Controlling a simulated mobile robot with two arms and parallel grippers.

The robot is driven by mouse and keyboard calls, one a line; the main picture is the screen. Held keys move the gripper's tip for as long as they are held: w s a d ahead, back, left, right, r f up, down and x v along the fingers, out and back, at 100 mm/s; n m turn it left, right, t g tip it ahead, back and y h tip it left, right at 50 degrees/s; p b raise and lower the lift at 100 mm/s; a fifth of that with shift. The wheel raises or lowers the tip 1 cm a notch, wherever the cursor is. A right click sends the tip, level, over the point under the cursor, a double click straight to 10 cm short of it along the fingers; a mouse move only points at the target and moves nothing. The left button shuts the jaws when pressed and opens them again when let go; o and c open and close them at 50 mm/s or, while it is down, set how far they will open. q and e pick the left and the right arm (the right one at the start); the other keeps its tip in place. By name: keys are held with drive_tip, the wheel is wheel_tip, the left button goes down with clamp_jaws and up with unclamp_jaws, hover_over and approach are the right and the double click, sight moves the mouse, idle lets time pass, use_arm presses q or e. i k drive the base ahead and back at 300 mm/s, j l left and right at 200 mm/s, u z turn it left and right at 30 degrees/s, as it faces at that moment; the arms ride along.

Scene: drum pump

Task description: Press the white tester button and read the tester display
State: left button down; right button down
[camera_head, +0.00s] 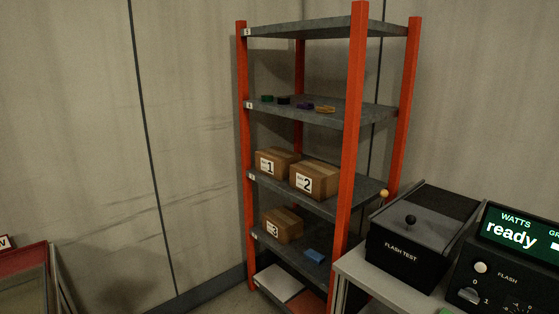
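The tester (503,282) is a black unit at the lower right, cut off by the right edge. Its green display (520,233) reads "WATTS" and "ready", with more text at the right cut off. Neither of my grippers is in view.
An orange-post shelf rack (356,110) stands behind the bench, holding cardboard boxes numbered 1, 2 and 3 and small coloured parts. The grey bench (362,276) carries the tester. A red-rimmed container (22,258) is at the lower left.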

sight(480, 267)
drive_tip(key=z, duration=1.45)
